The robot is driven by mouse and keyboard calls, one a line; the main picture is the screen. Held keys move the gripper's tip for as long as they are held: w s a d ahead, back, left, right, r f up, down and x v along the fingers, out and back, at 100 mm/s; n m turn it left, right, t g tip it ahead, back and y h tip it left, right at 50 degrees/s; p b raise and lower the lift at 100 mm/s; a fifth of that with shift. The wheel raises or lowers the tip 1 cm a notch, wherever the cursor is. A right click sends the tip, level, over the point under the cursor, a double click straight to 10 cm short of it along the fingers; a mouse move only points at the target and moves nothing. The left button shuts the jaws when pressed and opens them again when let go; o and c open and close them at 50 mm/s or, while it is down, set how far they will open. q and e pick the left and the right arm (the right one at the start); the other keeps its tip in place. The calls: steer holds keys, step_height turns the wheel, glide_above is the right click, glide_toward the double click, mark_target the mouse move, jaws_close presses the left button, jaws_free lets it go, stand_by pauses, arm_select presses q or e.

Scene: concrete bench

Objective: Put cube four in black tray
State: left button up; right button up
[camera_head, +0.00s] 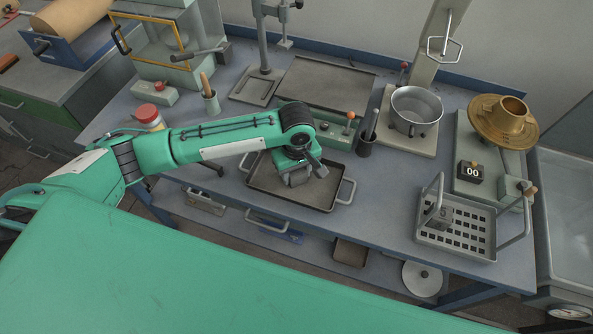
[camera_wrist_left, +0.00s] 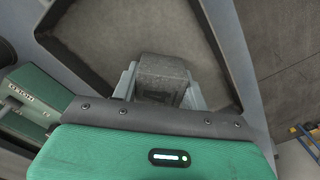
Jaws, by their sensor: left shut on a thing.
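A dark tray with a handle at each side (camera_head: 326,190) lies near the front edge of the bench, with its worn grey-brown floor showing. My left gripper (camera_head: 298,177) reaches over it from the left, pointing down. It is shut on a grey cube (camera_wrist_left: 168,72), which shows between the two fingers in the left wrist view. The tray's dark rim (camera_wrist_left: 82,85) surrounds the cube in that view. I cannot tell whether the cube touches the tray floor. My right gripper is not in view.
A pot (camera_head: 415,108), a dark cup (camera_head: 366,145) and a green device with a red-knobbed lever (camera_head: 343,128) stand behind the tray. Bench between tray and basket is clear.

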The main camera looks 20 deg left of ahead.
arm_select(q)
steer(key=o, duration=1.2)
steer(key=shift+c, duration=0.2)
step_height(320, 180, up, 12)
steer(key=shift+b, duration=0.35)
steer(key=shift+d, duration=0.1)
